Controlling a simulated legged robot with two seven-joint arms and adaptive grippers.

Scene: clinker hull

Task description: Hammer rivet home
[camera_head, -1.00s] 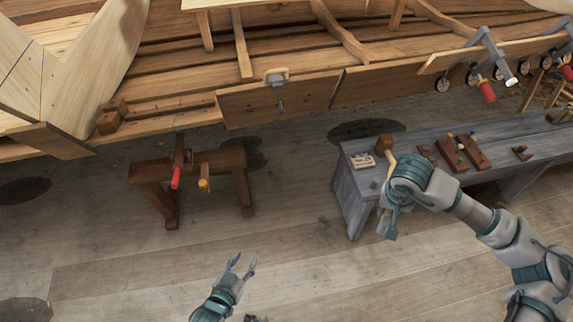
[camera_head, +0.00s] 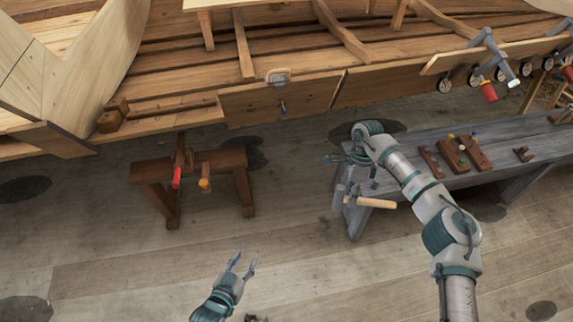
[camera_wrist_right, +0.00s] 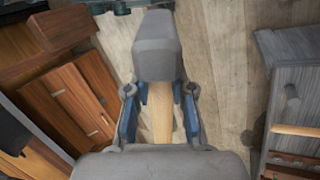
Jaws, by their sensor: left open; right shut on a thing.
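My right gripper (camera_head: 346,180) is shut on a hammer. Its grey head (camera_wrist_right: 157,45) shows in the right wrist view, with the light wooden handle between the fingers. In the head view the grey head (camera_head: 338,198) hangs below the gripper, near the bench's left end. A small bluish rivet (camera_head: 283,107) stands out from the hull plank (camera_head: 310,97), left of and above the right gripper and apart from it. My left gripper (camera_head: 243,264) is open and empty over the floor at the bottom middle.
A grey bench (camera_head: 440,180) stands right, with brown wooden blocks (camera_head: 465,152) on it. Another light wooden handle (camera_head: 372,203) shows at its left end. A brown trestle (camera_head: 155,172) with red and yellow handles stands left. Clamps (camera_head: 488,88) hang upper right. Floor between trestle and bench is clear.

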